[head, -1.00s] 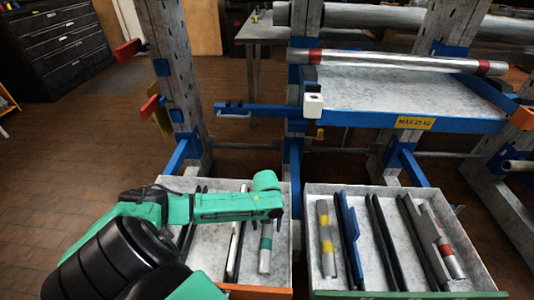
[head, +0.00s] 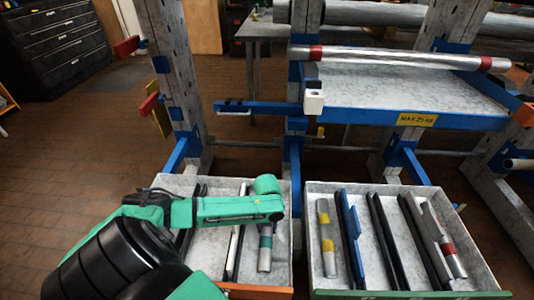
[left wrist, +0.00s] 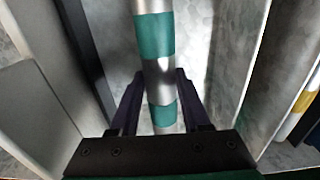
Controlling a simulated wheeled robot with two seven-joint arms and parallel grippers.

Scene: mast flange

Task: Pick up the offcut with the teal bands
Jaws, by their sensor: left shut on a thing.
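The offcut with the teal bands (head: 265,247) is a short silver tube in the left drawer; its lower part shows in the head view beside my green arm. In the left wrist view the tube (left wrist: 153,75) runs upright between the two dark fingers of my left gripper (left wrist: 157,92), with one teal band above the fingers and one between them. The left gripper is shut on it. In the head view the fingers are hidden behind my arm. My right gripper is not in view.
The left drawer (head: 258,290) has dark dividers and a white strip. The right drawer (head: 400,294) holds a yellow-banded offcut (head: 326,238) and a red-banded one (head: 449,252). Above, a blue-edged shelf (head: 395,88) carries a long silver tube with red bands (head: 400,57).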

